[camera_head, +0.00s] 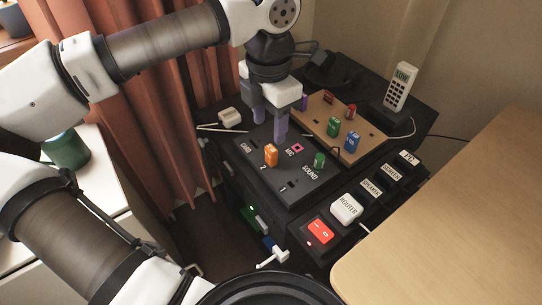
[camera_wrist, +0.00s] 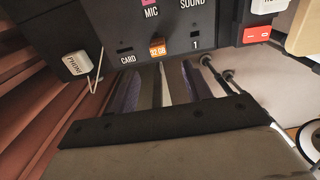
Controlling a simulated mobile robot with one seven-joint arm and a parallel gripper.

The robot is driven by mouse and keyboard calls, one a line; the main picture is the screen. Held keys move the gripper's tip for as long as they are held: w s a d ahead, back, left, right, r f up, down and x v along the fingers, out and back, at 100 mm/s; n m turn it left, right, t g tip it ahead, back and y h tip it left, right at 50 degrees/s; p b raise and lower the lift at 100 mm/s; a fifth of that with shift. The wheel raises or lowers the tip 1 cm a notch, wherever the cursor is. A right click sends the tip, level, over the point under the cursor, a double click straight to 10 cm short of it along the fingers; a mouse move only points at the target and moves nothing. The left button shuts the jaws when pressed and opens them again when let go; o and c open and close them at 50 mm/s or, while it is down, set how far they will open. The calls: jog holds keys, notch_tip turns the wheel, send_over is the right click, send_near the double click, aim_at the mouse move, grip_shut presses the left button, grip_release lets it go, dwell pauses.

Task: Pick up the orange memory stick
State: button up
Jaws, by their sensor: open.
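The orange memory stick (camera_head: 270,155) stands upright on the black panel (camera_head: 288,201), at the slot by the labels CARD and 2. In the wrist view its orange end (camera_wrist: 157,48), marked 32 GB, shows between the CARD slot and slot 1. My gripper (camera_head: 270,122) points down over the panel's far part, behind the stick in the head view. Its fingers are apart with nothing between them. In the wrist view the gripper (camera_wrist: 162,86) is open, with the stick just beyond the fingertips, roughly in line with the gap.
A green stick (camera_head: 319,160) stands nearby on the panel. A wooden board (camera_head: 318,124) behind holds several coloured sticks. A handset (camera_head: 401,87) stands at the back. A power strip with a red switch (camera_head: 320,231) and a white router plug (camera_head: 346,208) lies right. A wooden desk (camera_head: 470,215) bounds the right.

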aim_at(271, 148)
jog(key=f, duration=0.8)
jog(key=shift+w+d+f+b, duration=0.2)
jog(key=shift+w+f+b, duration=0.05)
jog(key=shift+b, duration=0.05)
jog(key=c, duration=1)
